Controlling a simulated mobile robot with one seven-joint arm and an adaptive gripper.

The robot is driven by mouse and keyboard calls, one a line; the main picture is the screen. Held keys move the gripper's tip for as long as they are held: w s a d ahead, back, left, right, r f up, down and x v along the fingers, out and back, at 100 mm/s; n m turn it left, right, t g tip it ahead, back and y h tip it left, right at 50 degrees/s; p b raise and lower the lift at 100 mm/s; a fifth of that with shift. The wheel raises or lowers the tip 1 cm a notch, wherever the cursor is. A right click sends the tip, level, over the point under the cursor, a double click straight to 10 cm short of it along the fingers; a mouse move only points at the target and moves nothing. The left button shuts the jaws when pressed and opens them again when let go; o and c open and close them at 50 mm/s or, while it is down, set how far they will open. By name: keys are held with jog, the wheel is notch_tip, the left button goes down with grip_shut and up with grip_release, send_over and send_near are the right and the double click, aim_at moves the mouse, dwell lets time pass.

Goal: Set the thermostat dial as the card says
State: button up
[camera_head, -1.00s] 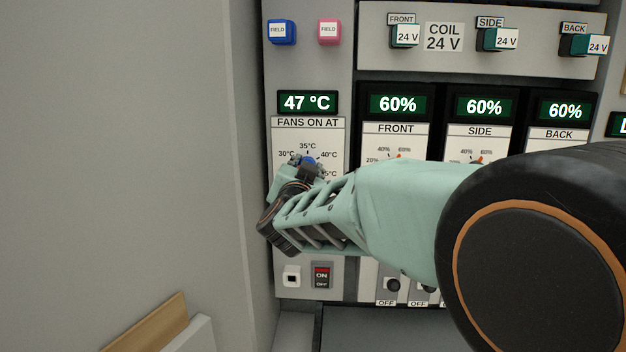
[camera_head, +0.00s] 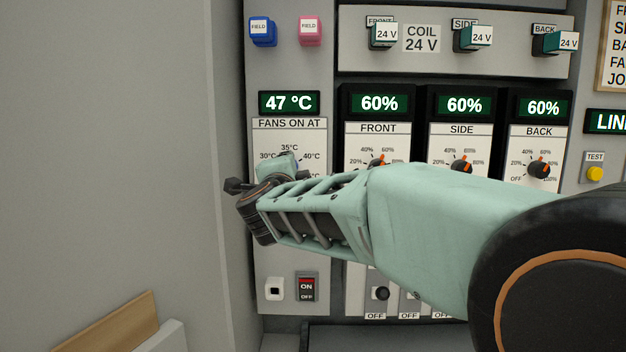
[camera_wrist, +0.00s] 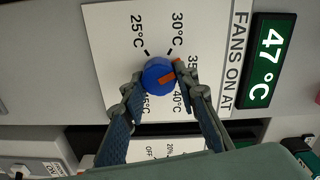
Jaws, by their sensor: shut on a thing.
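The blue thermostat dial (camera_wrist: 153,73) with an orange mark sits on the white FANS ON AT scale plate (camera_wrist: 112,55), marked from 25 to 45 °C. My gripper (camera_wrist: 158,76) is shut on the dial, a finger on each side. The orange mark points roughly towards 35 °C; a finger partly covers that side, so the exact setting is unclear. In the head view my gripper (camera_head: 283,170) hides the dial. The display above (camera_head: 288,102) reads 47 °C. A card (camera_head: 614,48) at the upper right is cut off by the picture edge; only the starts of its lines show.
FRONT, SIDE (camera_head: 462,166) and BACK (camera_head: 539,168) dials stand to the right, under displays reading 60%. An ON/OFF switch (camera_head: 307,287) is below the thermostat. A grey wall (camera_head: 110,150) stands close on the left. My arm crosses the lower panel.

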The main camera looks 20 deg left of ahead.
jog(key=m+b, duration=0.2)
jog(key=m, duration=0.1)
jog(key=m+b, duration=0.2)
jog(key=m, duration=0.1)
jog(key=m+b, duration=0.2)
jog(key=m, duration=0.1)
jog(key=shift+f, duration=0.3)
jog(key=shift+o, duration=0.2)
jog(key=m+b, duration=0.2)
jog(key=m, duration=0.2)
jog(key=shift+m+b, duration=0.35)
jog(key=shift+m, duration=0.05)
jog(key=shift+m+b, duration=0.95)
jog(key=shift+m, duration=0.75)
jog(key=shift+c, duration=0.2)
jog(key=shift+a+r, duration=0.1)
jog(key=o, duration=1.2)
jog(key=shift+c, duration=0.2)
